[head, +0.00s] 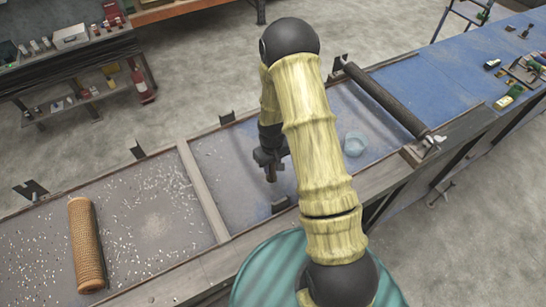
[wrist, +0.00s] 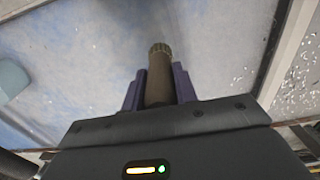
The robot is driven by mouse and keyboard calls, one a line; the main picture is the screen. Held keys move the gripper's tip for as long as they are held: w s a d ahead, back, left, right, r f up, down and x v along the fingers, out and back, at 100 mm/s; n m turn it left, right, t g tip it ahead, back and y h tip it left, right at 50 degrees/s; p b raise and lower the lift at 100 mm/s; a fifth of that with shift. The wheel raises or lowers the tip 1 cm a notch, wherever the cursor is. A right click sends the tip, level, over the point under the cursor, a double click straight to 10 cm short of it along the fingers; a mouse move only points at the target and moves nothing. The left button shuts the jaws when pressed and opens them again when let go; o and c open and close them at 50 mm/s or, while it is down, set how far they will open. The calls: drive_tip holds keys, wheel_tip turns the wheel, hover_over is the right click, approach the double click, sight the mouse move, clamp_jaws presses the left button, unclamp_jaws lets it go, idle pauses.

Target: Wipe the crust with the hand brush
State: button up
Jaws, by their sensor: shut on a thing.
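My gripper (head: 271,163) is over the middle section of the long bench, pointing down. In the wrist view its two dark purple fingers (wrist: 158,88) are shut on a brown cylinder, taken as the hand brush (wrist: 159,75), with a greenish ribbed end. In the head view a small brown part of the brush (head: 271,175) shows below the fingers. Whether its end touches the surface is unclear. The crust is not clearly distinguishable; pale hazy patches (head: 230,160) lie on the blue-grey surface left of my gripper.
A wooden crossbar (head: 202,190) divides off the left section, strewn with white flecks, where an orange mesh tube (head: 87,245) lies. A dark roller (head: 387,100) spans the bench on the right. Small metal brackets line the edges.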

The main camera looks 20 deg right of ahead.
drive_tip(key=shift+s+a+r+p, duration=0.15)
drive_tip(key=shift+r+p, duration=0.1)
drive_tip(key=shift+r, duration=0.25)
drive_tip(key=shift+w+a+r+p, duration=0.1)
drive_tip(key=shift+r+p, duration=0.1)
drive_tip(key=shift+r, duration=0.3)
drive_tip(key=shift+s+r, duration=0.15)
drive_tip(key=shift+r, duration=0.2)
drive_tip(key=shift+d+r+p, duration=0.3)
drive_tip(key=shift+d+p, duration=0.05)
drive_tip(key=shift+s, duration=0.1)
drive_tip(key=shift+a, duration=0.1)
